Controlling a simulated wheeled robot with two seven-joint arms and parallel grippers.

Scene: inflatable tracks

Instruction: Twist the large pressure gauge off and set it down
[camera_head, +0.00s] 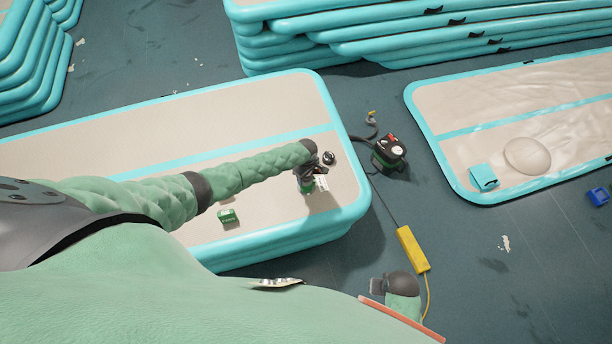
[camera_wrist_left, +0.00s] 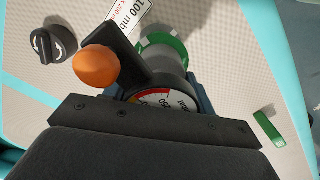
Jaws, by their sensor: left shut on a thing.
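The large pressure gauge (camera_wrist_left: 160,98) has a round dial with white, yellow and red bands; only part of its face shows in the left wrist view. My left gripper (camera_wrist_left: 162,88) is shut on the gauge, with its bluish fingers on either side. A green and white fitting (camera_wrist_left: 168,48) is just beyond the gauge; I cannot tell whether the two are still joined. In the head view my left gripper (camera_head: 309,182) is over the right end of the near inflatable track (camera_head: 352,205), and the gauge is mostly hidden there.
A black cap with arrows (camera_wrist_left: 52,42) lies beside the gauge. An orange knob (camera_wrist_left: 97,66) and a white tag (camera_wrist_left: 130,14) are close to it. A green block (camera_head: 227,216) is on the track. A black pump (camera_head: 388,154) and yellow box (camera_head: 412,249) are on the floor.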

